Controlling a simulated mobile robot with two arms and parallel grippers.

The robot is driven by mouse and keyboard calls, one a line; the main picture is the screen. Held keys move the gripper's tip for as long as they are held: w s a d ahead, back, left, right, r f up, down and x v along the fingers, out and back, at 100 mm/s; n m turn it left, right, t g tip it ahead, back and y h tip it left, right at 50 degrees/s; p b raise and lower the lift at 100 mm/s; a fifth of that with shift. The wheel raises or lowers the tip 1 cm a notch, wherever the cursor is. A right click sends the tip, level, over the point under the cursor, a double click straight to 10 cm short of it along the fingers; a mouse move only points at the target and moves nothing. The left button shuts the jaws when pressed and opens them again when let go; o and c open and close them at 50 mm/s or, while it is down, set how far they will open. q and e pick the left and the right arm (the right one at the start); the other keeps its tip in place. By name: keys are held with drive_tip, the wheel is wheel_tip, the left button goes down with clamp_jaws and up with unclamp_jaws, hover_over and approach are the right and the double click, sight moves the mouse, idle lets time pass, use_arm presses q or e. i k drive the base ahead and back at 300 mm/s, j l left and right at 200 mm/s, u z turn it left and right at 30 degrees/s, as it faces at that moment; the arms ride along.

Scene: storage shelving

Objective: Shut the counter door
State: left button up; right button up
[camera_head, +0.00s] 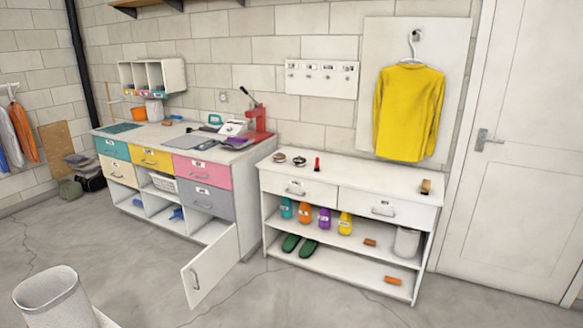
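The counter door (212,264) is white and stands open at the lower right of the counter (182,146). It swings out into the room from its right edge, beside the counter's right end. Its handle (195,279) is near the free left edge, close to the floor. The compartment behind it (210,231) is partly visible and open. Neither of my grippers shows in the head view.
A white shoe bench (347,194) with drawers and shelves stands right of the open door. Grey floor (140,270) in front of the counter is clear. A pale bin-like container (50,298) stands at the lower left. A closed white room door (520,165) is far right.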

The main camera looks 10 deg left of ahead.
sight(203, 272)
drive_tip(key=i+j+u, duration=0.2)
drive_tip(key=i+u, duration=0.65)
drive_tip(key=l+u, duration=0.1)
drive_tip(key=l, duration=0.6)
drive_tip(key=i+l+u, duration=0.1)
drive_tip(key=i+l, duration=0.2)
drive_tip(key=l, duration=0.15)
drive_tip(key=i+l, duration=0.3)
drive_tip(key=l, duration=0.15)
drive_tip(key=i+j+u, duration=0.05)
